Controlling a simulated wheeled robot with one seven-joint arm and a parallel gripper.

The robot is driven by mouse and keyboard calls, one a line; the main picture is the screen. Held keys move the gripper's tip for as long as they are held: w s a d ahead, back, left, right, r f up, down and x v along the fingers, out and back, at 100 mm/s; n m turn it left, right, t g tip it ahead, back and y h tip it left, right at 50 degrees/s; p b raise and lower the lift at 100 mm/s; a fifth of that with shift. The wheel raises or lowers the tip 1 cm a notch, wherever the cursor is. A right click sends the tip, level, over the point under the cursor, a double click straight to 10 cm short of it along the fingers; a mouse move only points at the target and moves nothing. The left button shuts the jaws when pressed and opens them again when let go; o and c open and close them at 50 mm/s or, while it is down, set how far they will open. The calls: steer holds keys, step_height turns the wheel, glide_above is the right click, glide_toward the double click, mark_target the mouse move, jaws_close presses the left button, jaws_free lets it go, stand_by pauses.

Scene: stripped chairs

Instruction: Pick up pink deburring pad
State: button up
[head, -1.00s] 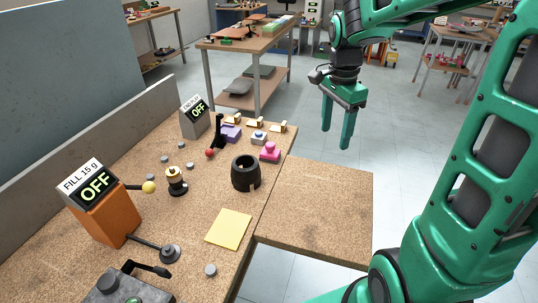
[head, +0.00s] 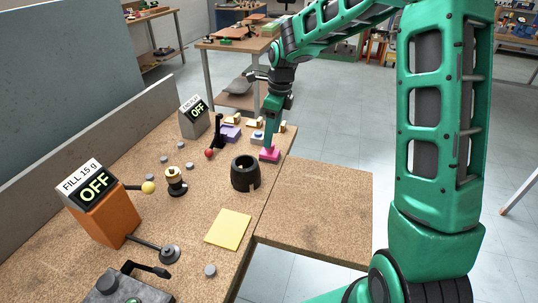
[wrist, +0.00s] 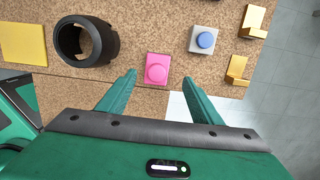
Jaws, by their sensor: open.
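The pink deburring pad (head: 269,154) sits on the cork-like worktop near its right edge, a square block with a round knob on top. In the wrist view the pink pad (wrist: 157,68) lies just beyond and between my fingertips. My gripper (head: 270,143) is above the pad in the head view and partly hides it. In the wrist view my gripper (wrist: 160,74) is open and empty, its two green fingers spread to either side. I cannot tell how high the fingertips are above the worktop.
A black ring-shaped holder (head: 245,173) stands left of the pad. A grey block with a blue knob (wrist: 204,40) and brass brackets (wrist: 237,70) are to the right in the wrist view. A yellow sheet (head: 228,229) lies nearer. A lower side shelf (head: 315,210) is bare.

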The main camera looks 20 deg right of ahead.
mark_target(270, 151)
steer(key=shift+a+f, duration=0.25)
steer(key=shift+f, duration=1.2)
steer(key=shift+a+f, duration=0.2)
steer(key=shift+f, duration=1.25)
steer(key=shift+c, duration=0.3)
steer(key=c, duration=1.1)
steer(key=shift+r, duration=0.1)
